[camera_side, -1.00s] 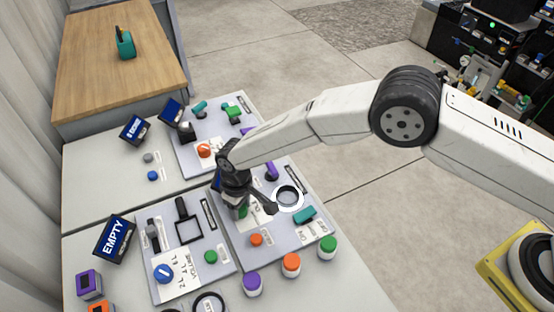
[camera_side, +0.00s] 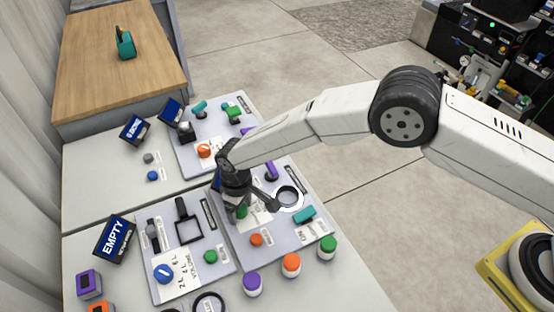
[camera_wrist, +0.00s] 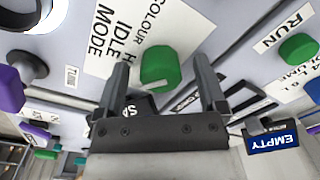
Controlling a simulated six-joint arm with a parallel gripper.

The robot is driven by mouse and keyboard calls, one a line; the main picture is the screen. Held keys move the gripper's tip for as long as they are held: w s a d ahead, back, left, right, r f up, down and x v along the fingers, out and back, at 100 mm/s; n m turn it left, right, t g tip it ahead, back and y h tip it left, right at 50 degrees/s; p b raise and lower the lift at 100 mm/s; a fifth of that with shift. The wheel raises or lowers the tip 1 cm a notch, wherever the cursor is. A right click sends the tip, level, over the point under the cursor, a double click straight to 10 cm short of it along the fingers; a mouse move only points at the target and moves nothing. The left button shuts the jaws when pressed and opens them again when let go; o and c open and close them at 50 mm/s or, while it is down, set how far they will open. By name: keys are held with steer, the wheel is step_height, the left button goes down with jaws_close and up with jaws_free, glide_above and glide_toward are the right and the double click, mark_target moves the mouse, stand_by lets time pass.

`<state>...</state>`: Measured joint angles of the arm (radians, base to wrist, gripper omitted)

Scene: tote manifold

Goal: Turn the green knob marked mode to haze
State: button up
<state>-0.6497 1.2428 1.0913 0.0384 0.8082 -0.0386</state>
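The green mode knob (camera_wrist: 160,66) sits on a white label (camera_wrist: 112,38) reading MODE, IDLE, COLOUR and a partly hidden word starting with H. A pale pointer line shows on the knob's near side. My gripper (camera_wrist: 163,76) is open, with one dark finger on each side of the knob and a visible gap to both. In the side view my gripper (camera_side: 246,200) is low over the panel and partly hides the green knob (camera_side: 242,212). I cannot tell how deep the fingertips reach around it.
On the same panel are an orange knob (camera_side: 256,239), a white ring (camera_side: 289,197), a teal block (camera_side: 304,214) and a purple handle (camera_side: 271,172). Capped jars, including a green-capped one (camera_side: 328,247), stand in front. A screen reading EMPTY (camera_side: 115,238) is at left.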

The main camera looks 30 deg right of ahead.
steer(key=shift+r, duration=0.1)
steer(key=shift+w+d+r, duration=0.1)
steer(key=shift+r, duration=3.75)
steer(key=shift+w+d+r, duration=0.1)
steer(key=shift+d+r, duration=0.1)
steer(key=shift+d, duration=0.1)
steer(key=s+d+r+m, duration=0.1)
steer(key=d+r, duration=0.2)
steer(key=d, duration=0.4)
steer(key=s+d+r+m+t, duration=0.1)
steer(key=d+r+m, duration=0.15)
steer(key=d, duration=0.45)
steer(key=s+d+r+m, duration=0.1)
steer(key=d+r, duration=0.2)
steer(key=d, duration=0.4)
steer(key=s+d+r+m+t, duration=0.1)
steer(key=s+d+r+m, duration=0.1)
steer(key=s+d, duration=1.1)
steer(key=shift+s+d+r+m+t, duration=0.25)
steer(key=shift+s+m+t, duration=0.25)
steer(key=shift+s, duration=0.45)
